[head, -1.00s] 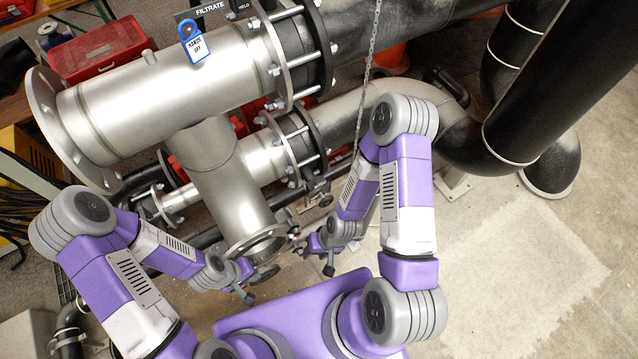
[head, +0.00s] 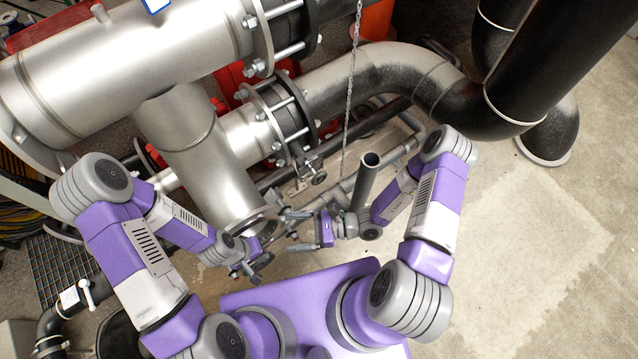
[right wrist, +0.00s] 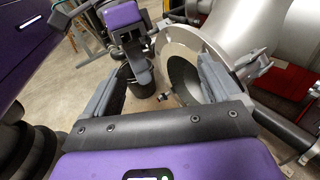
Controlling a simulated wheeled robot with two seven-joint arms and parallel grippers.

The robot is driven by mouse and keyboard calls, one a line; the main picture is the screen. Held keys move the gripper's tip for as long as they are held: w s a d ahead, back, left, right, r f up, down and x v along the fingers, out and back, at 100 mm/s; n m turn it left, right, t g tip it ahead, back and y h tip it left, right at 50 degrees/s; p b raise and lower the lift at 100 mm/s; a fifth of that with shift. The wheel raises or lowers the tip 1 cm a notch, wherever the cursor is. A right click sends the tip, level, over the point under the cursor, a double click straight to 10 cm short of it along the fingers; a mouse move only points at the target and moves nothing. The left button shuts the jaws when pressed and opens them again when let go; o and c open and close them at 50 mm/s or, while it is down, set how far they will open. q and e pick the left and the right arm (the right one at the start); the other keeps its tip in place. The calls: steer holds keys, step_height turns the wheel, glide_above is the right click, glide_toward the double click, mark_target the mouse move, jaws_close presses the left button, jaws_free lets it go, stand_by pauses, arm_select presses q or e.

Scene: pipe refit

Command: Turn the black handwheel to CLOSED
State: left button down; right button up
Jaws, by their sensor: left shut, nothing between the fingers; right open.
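A small dark round handle (head: 319,179), which looks like the black handwheel, sits on a small valve beside the lower black flange in the head view. Its marking cannot be read. My right gripper (head: 290,232) is open, below and left of that handle and apart from it, pointing left near the open lower end of the steel branch pipe. Its spread fingers also show in the right wrist view (right wrist: 160,88), with nothing between them. My left gripper (head: 248,271) is shut and empty, just below the branch pipe's end flange (right wrist: 185,50).
The large steel pipe (head: 130,60) and its branch (head: 200,150) fill the upper left. A chain (head: 349,100) hangs by an upright grey pipe stub (head: 366,175) near my right arm. A black bucket (head: 118,338) stands lower left. Floor at right (head: 530,240) is clear.

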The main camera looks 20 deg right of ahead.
steer(key=w+d+f+m+t+h+b, duration=0.2)
steer(key=w+d+f+m+t+h, duration=0.15)
steer(key=w+d+m+t, duration=0.4)
steer(key=m+t+h+b, duration=0.1)
steer(key=m+t+h, duration=0.4)
steer(key=t+h, duration=0.1)
glide_toward(321, 180)
steer(key=x, duration=0.4)
steer(key=shift+w+a+h, duration=0.15)
steer(key=shift+w+h, duration=0.1)
arm_select(q)
step_height(321, 180, down, 6)
steer(key=b, duration=0.2)
steer(key=shift+f, duration=0.2)
arm_select(e)
steer(key=x, duration=0.6)
steer(key=shift+w+a+r, duration=0.1)
steer(key=shift+w, duration=0.15)
steer(key=c, duration=1)
